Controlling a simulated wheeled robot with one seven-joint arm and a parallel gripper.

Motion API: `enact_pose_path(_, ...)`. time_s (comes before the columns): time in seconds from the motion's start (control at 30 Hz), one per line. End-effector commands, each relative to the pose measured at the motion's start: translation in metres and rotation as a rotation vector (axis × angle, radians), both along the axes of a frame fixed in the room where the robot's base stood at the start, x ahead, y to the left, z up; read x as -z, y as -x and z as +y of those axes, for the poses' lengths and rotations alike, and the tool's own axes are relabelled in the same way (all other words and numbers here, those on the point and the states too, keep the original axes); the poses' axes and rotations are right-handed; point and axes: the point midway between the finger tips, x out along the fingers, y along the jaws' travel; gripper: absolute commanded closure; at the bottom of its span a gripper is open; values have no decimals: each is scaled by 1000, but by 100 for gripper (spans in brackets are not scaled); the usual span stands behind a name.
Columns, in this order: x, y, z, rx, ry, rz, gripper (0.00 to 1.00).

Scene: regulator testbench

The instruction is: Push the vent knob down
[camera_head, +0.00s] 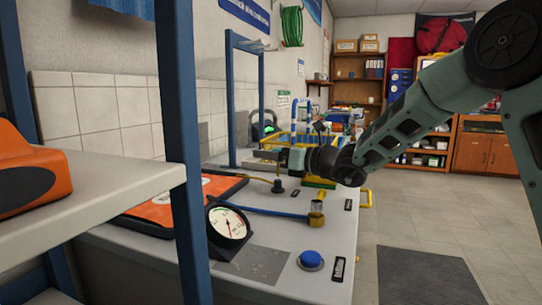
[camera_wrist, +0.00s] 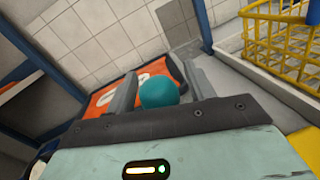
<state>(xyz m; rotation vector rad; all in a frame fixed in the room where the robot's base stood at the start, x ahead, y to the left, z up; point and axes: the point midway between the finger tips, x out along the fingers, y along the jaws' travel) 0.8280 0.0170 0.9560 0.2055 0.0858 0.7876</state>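The vent knob is not labelled in view. A blue round knob (camera_head: 311,259) sits at the near end of the bench top, and a smaller black knob (camera_head: 278,186) stands farther back. My gripper (camera_head: 266,154) is above the back of the bench, pointing left, away from both. In the wrist view, the fingers of my gripper (camera_wrist: 158,72) are apart. A teal ball (camera_wrist: 159,93) shows between them; I cannot tell whether they touch it. A dial gauge (camera_head: 229,223) stands upright at the bench's left side.
A blue post (camera_head: 182,150) and a shelf (camera_head: 95,205) stand at the left front. An orange panel (camera_head: 160,213) lies on the bench (camera_head: 275,280). A brass fitting (camera_head: 317,212) with a blue hose stands mid-bench. A yellow basket (camera_wrist: 280,45) is near my gripper.

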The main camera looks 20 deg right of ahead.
Motion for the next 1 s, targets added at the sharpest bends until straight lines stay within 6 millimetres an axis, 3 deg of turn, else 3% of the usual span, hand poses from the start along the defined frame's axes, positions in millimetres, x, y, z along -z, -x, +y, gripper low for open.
enact_pose_path(0.03, 0, 0, 0, 0, 0, 0, 60)
enact_pose_path(0.17, 0, 0, 0, 0, 0, 0, 96)
enact_pose_path(0.2, 0, 0, 0, 0, 0, 0, 100)
enact_pose_path(0.37, 7, 0, 0, 0, 0, 0, 100)
enact_pose_path(0.6, 34, 0, 0, 0, 0, 0, 100)
enact_pose_path(0.87, 34, 1, 0, 0, 2, 4, 100)
enact_pose_path(0.9, 34, 1, 0, 0, 3, 4, 65)
enact_pose_path(0.97, 34, 1, -1, 0, 3, 4, 48)
enact_pose_path(1.0, 34, 1, -1, 0, 2, 4, 46)
